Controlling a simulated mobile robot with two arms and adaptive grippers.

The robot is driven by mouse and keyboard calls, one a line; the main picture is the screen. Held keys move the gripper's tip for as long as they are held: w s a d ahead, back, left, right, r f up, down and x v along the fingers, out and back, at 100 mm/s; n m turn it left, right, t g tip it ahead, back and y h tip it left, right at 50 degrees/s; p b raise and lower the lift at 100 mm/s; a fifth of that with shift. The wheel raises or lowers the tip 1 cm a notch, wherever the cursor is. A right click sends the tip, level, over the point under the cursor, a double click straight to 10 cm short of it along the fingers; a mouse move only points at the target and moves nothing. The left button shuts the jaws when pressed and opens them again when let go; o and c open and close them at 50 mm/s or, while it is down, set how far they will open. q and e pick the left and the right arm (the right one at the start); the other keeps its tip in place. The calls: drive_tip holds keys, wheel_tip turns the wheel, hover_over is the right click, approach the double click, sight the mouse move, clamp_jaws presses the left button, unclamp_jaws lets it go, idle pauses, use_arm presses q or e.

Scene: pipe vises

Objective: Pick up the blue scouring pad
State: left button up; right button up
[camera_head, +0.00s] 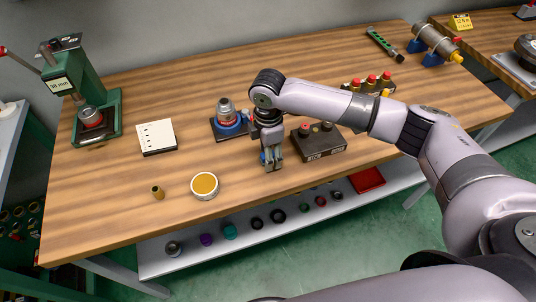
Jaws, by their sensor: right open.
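My right gripper (271,158) is over the middle of the wooden bench, pointing down near its front half. It is open. A small patch of blue shows at its fingertips. I cannot tell whether this is the blue scouring pad or part of the gripper. No scouring pad is clearly visible elsewhere on the bench. My right arm crosses the bench from the right and hides part of its surface. My left gripper is not in view.
Left of the gripper, a metal-capped blue fixture (229,125) stands close by. A dark box with buttons (317,144) is close on the right. A round tin (204,186) and brass cylinder (158,192) stand toward the front. A green press (83,92) stands far left.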

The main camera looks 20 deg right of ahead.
drive_tip(key=shift+c, duration=0.5)
drive_tip(key=c, duration=1)
